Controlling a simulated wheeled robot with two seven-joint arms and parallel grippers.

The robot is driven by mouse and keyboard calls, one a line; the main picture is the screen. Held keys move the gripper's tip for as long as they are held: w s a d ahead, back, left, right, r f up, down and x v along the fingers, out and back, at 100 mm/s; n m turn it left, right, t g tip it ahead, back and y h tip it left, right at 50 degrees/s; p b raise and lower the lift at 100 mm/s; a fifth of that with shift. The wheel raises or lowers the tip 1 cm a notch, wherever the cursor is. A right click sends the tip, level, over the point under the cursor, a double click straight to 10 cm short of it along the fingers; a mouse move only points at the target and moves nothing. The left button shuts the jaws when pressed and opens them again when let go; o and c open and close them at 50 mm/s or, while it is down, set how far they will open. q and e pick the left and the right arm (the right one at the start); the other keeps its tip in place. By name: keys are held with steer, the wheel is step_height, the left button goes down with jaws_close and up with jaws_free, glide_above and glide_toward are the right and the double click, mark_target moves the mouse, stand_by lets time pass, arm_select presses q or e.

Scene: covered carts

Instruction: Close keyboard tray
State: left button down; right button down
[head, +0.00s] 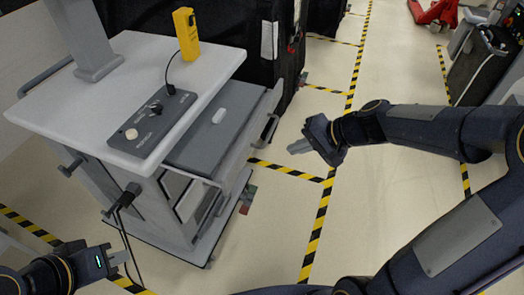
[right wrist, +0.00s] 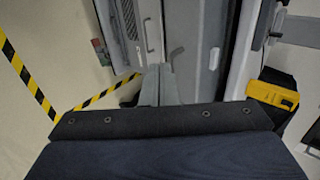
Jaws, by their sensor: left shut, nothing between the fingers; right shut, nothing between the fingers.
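The cart (head: 200,58) has a light grey top. Its keyboard tray (head: 208,133), a darker grey panel, sticks out from under the right side of the top, with a grey bar handle (head: 271,128) at its outer end. The tray also shows in the right wrist view (right wrist: 198,35). My right gripper (head: 292,147) is shut and empty, to the right of the tray and apart from it in the head view. Its fingers (right wrist: 158,75) point toward the cart in the right wrist view. My left gripper (head: 125,257) is shut and empty, low beside the cart's near side.
On the cart top are a yellow handheld device (head: 187,34), a cabled dark control box (head: 152,124) and a grey column (head: 83,35). Dark covered carts (head: 262,50) stand behind.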

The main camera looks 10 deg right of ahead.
mark_target(197, 137)
steer(key=x, duration=0.4)
steer(key=a+r+x, duration=0.1)
steer(key=x, duration=0.3)
steer(key=w+x, duration=0.1)
steer(key=x, duration=0.3)
steer(key=shift+s+a+r, duration=0.1)
steer(key=shift+a+r, duration=0.1)
steer(key=shift+r, duration=0.25)
steer(key=shift+w+a, duration=0.2)
steer(key=shift+a, duration=0.05)
steer(key=shift+w+a, duration=0.2)
steer(key=shift+a, duration=0.2)
steer(key=w+a+p, duration=0.1)
steer(key=w+a, duration=0.2)
steer(key=a, duration=0.1)
steer(key=w+a+p, duration=0.1)
steer(key=w+a, duration=0.2)
steer(key=a, duration=0.2)
steer(key=w+a+p, duration=0.1)
steer(key=w+a, duration=0.2)
steer(key=a, duration=0.2)
steer(key=shift+w+a+p, duration=0.15)
steer(key=shift+w+p, duration=0.2)
steer(key=shift+w, duration=0.05)
